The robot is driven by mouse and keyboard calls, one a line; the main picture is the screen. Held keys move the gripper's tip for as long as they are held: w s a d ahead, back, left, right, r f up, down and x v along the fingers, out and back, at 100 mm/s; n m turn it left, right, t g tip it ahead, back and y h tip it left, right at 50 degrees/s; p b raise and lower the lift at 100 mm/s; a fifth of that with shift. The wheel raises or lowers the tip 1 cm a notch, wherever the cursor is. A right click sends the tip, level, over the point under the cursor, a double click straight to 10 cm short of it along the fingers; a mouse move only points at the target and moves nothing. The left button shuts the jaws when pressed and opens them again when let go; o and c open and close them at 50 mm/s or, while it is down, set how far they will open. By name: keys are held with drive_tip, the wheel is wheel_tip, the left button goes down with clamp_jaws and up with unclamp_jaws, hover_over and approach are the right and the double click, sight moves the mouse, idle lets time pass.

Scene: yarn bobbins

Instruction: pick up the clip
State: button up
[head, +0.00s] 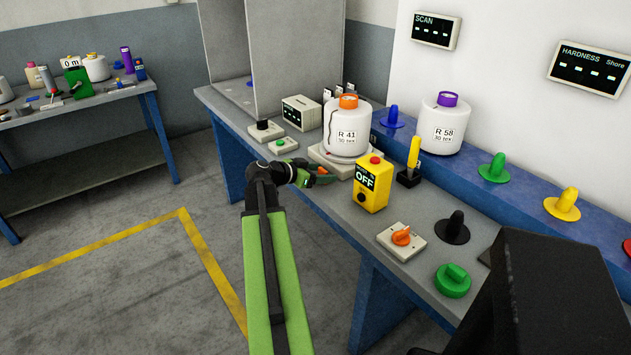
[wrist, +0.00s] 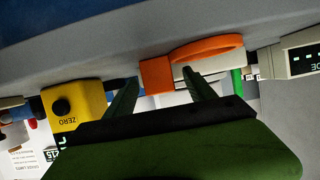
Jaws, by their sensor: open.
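An orange clip-like piece (wrist: 205,48), with a loop and a blocky end, lies ahead of my gripper in the wrist view. A small orange bit, apparently the same piece, shows at my fingertips in the head view (head: 322,170). My gripper (wrist: 158,80) is open, with its two dark green fingers apart. The blocky end appears between and just beyond the fingertips; I cannot tell whether they touch it. In the head view my gripper (head: 312,179) is at the bench's front edge, before the bobbin R 41 (head: 347,137). The fingers partly hide the piece.
A yellow box reading OFF (head: 371,184) stands close right of my gripper; a yellow box (wrist: 75,105) also shows in the wrist view. A white switch plate (head: 283,145) lies to the left. Bobbin R 58 (head: 438,130) stands on the blue ledge behind. The floor is clear.

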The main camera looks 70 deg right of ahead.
drive_tip(key=shift+s+d+f, duration=0.15)
drive_tip(key=shift+d, duration=0.15)
clamp_jaws()
drive_tip(key=shift+a+r, duration=0.1)
drive_tip(key=shift+r, duration=0.1)
